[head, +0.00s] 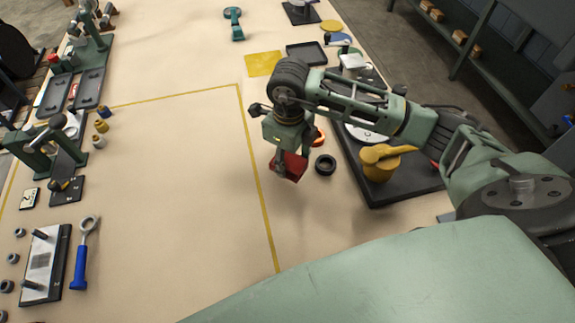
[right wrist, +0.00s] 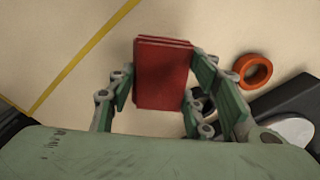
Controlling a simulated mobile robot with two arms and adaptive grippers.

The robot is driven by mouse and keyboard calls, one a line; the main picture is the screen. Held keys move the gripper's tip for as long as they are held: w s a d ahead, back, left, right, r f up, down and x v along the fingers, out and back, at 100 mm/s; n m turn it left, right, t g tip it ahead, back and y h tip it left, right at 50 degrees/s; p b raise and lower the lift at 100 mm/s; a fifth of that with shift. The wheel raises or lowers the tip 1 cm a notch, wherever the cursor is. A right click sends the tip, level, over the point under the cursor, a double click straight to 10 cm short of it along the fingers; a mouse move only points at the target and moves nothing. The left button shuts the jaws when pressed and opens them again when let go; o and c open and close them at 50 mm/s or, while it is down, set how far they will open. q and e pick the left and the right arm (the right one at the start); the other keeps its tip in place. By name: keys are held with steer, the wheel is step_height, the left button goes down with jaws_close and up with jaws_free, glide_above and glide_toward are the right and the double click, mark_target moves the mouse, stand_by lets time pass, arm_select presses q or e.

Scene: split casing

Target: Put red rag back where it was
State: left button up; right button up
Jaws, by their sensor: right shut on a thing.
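The red rag (head: 291,167) is a folded red block held in my right gripper (head: 287,160), to the right of the yellow line on the table. In the right wrist view the rag (right wrist: 163,74) sits between the two green fingers of the gripper (right wrist: 160,95), which are shut on it. The table surface shows around it, and I cannot tell how high the rag is above it. My left gripper is not in view.
A black ring (head: 325,165) lies just right of the rag. An orange ring (right wrist: 253,71) lies nearby. A dark tray (head: 400,190) with a yellow pot (head: 378,165) stands to the right. A yellow cloth (head: 264,63) lies farther back. The yellow-lined area (head: 180,170) is mostly clear.

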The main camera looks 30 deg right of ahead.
mark_target(288, 171)
steer(key=shift+s+a+f, duration=0.1)
steer(key=shift+a+f, duration=0.1)
step_height(288, 171, down, 3)
steer(key=shift+f+p, duration=0.15)
steer(key=shift+p, duration=0.45)
steer(key=shift+f, duration=0.4)
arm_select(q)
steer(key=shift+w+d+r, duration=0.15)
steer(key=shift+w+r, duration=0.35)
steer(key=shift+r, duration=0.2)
arm_select(e)
steer(key=shift+f, duration=0.15)
steer(key=o, duration=1.1)
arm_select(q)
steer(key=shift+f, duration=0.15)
